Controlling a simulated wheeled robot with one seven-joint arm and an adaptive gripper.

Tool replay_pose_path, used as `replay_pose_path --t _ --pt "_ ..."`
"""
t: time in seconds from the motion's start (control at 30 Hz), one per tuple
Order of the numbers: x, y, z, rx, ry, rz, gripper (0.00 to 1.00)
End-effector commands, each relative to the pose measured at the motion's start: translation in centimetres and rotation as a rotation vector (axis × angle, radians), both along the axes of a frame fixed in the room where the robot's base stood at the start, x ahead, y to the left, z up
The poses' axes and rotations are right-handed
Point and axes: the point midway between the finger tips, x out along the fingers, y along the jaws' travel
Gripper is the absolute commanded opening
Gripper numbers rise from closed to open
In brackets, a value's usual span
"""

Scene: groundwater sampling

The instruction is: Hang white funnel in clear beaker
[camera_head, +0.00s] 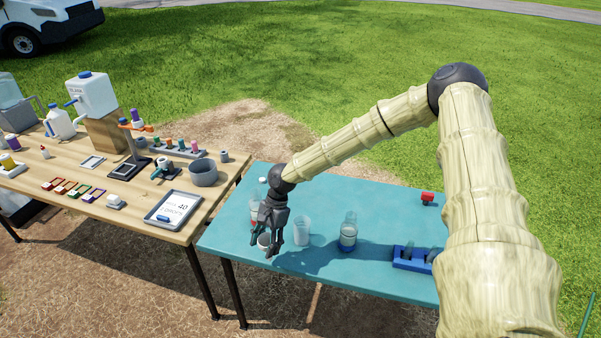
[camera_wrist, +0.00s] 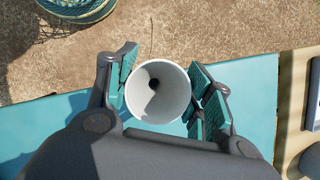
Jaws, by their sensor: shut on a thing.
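The white funnel (camera_wrist: 160,92) is between my two finger pads in the wrist view, its wide mouth facing the camera and a dark hole at its centre. My gripper (camera_wrist: 166,88) is shut on it. In the head view my gripper (camera_head: 270,243) points down over the front left part of the teal table, with the funnel (camera_head: 263,241) partly hidden by the fingers. I cannot tell its exact height above the table. The clear beaker (camera_head: 302,232) stands upright on the table just right of my gripper, apart from it.
A clear bottle (camera_head: 348,231) stands right of the beaker, and a blue rack (camera_head: 411,259) lies farther right. A small red item (camera_head: 427,198) is at the back. A wooden table (camera_head: 140,205) with instruments adjoins at left. The teal table's (camera_head: 330,190) back middle is clear.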

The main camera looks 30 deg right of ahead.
Motion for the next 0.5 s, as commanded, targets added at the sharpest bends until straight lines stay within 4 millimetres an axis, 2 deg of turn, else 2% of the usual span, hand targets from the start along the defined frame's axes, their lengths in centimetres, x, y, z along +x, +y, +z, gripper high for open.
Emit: replay_pose_path --t 0.03,0.3,0.5 --pt "0.5 -0.8 1.0 0.001 -0.003 -0.083 0.35" --pt "2.0 -4.1 3.7 0.0 -0.004 -0.5 0.35" --pt "2.8 -6.0 5.5 0.0 -0.005 -0.749 0.35"
